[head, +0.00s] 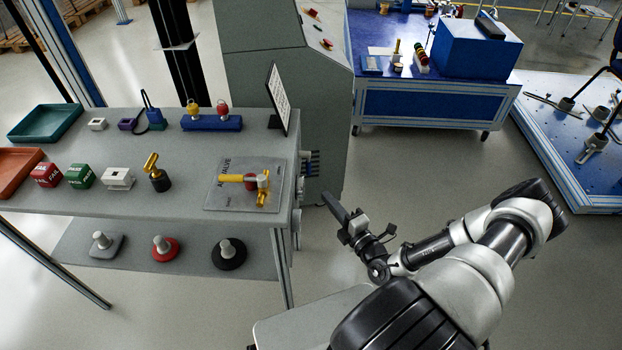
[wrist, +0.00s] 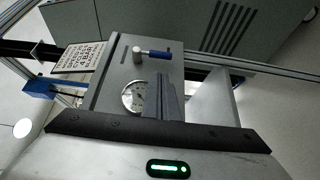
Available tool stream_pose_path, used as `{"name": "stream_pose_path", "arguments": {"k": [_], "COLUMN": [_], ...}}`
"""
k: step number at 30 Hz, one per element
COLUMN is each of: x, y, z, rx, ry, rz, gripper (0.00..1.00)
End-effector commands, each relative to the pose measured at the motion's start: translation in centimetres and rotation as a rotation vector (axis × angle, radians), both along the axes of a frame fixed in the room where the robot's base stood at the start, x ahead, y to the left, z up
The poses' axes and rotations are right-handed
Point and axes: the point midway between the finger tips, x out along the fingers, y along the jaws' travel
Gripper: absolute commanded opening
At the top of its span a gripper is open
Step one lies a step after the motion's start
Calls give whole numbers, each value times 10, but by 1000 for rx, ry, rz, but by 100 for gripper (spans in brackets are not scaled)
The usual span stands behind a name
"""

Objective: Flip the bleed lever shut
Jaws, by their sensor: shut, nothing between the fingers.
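In the wrist view a grey panel (wrist: 112,75) carries a lever with a blue handle (wrist: 157,54) on a pale round post. I take it to be the bleed lever, though no label is readable. Its handle points right in the picture. A round white gauge (wrist: 133,97) sits on the same panel, partly behind my fingers. My gripper (wrist: 160,80) is shut and empty, with a visible gap to the lever in the picture. In the head view my gripper (head: 333,208) hangs right of the bench's right end. The blue lever cannot be made out there.
A brass valve with a yellow handle (head: 238,178) lies on a plate marked VALVE on the grey bench (head: 130,204). Black fittings (head: 311,163) stick out near the bench's right end. A grey cabinet (head: 275,60) stands behind.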

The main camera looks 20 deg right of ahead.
Motion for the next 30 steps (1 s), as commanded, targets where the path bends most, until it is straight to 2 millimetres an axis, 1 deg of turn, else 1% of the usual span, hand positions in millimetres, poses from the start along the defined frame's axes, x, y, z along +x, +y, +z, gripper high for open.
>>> {"name": "stream_pose_path", "arguments": {"k": [5,8,11,18,21,25,30], "x": [2,9,24,68,82,93,98], "y": [1,2,6,14,17,19,20], "z": [0,-1,-1,-1,-1,-1,1], "rx": [-2,-4,-4,-5,-5,-6,-4], "ry": [0,-1,-3,-2,-2,-1,-1], "rz": [2,3,5,5,5,4,4], "gripper": [0,0,0,0,0,0,0]}}
